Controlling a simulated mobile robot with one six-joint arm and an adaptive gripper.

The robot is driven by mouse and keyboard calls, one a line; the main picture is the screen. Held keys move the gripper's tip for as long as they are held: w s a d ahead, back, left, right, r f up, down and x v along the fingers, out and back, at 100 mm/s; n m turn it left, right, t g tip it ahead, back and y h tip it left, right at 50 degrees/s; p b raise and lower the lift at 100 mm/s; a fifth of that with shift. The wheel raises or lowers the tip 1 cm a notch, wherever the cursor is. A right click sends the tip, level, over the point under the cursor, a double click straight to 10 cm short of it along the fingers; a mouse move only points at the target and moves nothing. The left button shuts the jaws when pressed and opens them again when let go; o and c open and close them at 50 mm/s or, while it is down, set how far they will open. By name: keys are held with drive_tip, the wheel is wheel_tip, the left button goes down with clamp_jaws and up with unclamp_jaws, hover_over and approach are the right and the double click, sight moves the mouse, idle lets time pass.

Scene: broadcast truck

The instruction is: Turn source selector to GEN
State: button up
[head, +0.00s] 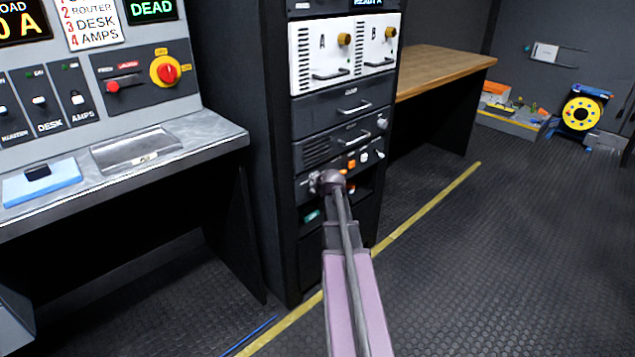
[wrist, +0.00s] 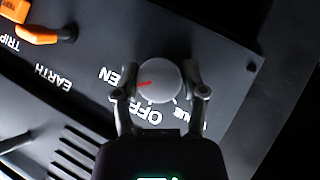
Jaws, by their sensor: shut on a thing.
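The source selector is a round pale grey knob (wrist: 160,81) with a red pointer line, on a dark panel in the wrist view. The white lettering appears upside down there. The OFF label (wrist: 149,113) lies below the knob, and another label at lower right is partly hidden by a finger. My gripper (wrist: 160,83) is shut on the knob, one finger on each side. In the head view my gripper (head: 325,181) is at the rack's lower panel and hides the knob.
Orange parts (wrist: 42,33) lie near the TRIP and EARTH labels. The rack (head: 343,100) stands between the control desk (head: 215,134) and a wooden bench (head: 440,68).

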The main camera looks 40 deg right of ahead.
drive_tip(key=shift+d+m+y+p, duration=0.1)
drive_tip(key=shift+m+y+p, duration=0.3)
drive_tip(key=shift+y, duration=0.4)
drive_tip(key=o, duration=1.1)
drive_tip(key=shift+g, duration=0.3)
drive_tip(key=shift+o, duration=0.2)
drive_tip(key=shift+f, duration=0.1)
drive_tip(key=shift+f+n+h+b, duration=0.1)
drive_tip(key=shift+n+h+b, duration=0.4)
drive_tip(key=shift+h+b, duration=0.4)
drive_tip(key=shift+n+t+h+b, duration=0.6)
drive_tip(key=shift+h+b, duration=0.4)
drive_tip(key=shift+b, duration=0.05)
drive_tip(key=shift+n+t+h+b, duration=0.6)
drive_tip(key=shift+n+h+b, duration=0.4)
drive_tip(key=shift+h+b, duration=0.5)
